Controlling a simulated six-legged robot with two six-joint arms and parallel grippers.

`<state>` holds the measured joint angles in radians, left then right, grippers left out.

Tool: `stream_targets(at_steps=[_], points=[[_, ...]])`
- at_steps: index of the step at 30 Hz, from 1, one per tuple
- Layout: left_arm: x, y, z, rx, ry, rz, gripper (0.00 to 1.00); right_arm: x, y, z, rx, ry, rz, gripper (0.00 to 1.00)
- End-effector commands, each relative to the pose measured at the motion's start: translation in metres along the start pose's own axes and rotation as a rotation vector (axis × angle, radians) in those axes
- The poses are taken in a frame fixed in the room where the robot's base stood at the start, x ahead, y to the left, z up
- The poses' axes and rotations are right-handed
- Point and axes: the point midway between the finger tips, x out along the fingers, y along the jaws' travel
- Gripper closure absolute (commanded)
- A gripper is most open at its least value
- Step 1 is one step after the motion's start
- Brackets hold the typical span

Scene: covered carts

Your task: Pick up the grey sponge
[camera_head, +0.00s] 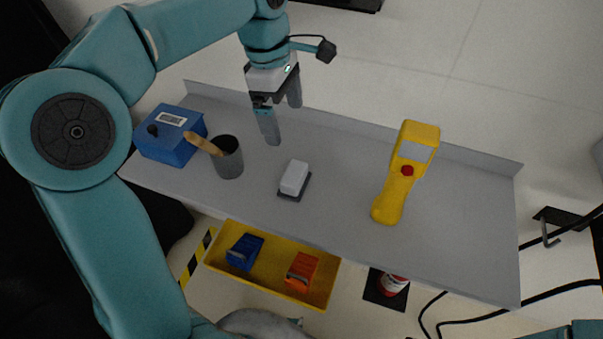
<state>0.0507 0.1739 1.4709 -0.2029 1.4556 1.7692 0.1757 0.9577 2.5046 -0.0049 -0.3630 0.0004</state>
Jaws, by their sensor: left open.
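The grey sponge (294,177) looks like a small pale grey block with a dark underside, lying on the middle of the grey cart top (330,217). My left gripper (284,124) hangs behind it in the camera_head view, near the cart's back edge. Its two fingers point down and are apart, with nothing between them. A gap separates the fingers from the sponge, which is fully visible. My right gripper is out of view.
A grey cup (229,160) with a wooden-handled tool and a blue box (170,138) stand left of the sponge. A yellow handheld device (392,195) lies to its right. A yellow tray (275,288) holding blue and orange items sits below the cart top's front edge.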

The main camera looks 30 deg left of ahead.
Motion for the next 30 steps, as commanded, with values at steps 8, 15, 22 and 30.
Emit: stream_targets(at_steps=[8,15,22,30], points=[[0.049,-0.007,-0.002,-0.001,0.001,-0.002,0.0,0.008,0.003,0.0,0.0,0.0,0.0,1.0],[0.097,-0.008,-0.001,0.0,0.001,-0.001,0.0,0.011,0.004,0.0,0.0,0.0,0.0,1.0],[0.116,-0.007,-0.001,-0.001,0.0,0.0,0.0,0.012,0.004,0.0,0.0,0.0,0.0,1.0],[0.157,-0.008,-0.001,0.001,0.0,0.0,0.0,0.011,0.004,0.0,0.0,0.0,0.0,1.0]])
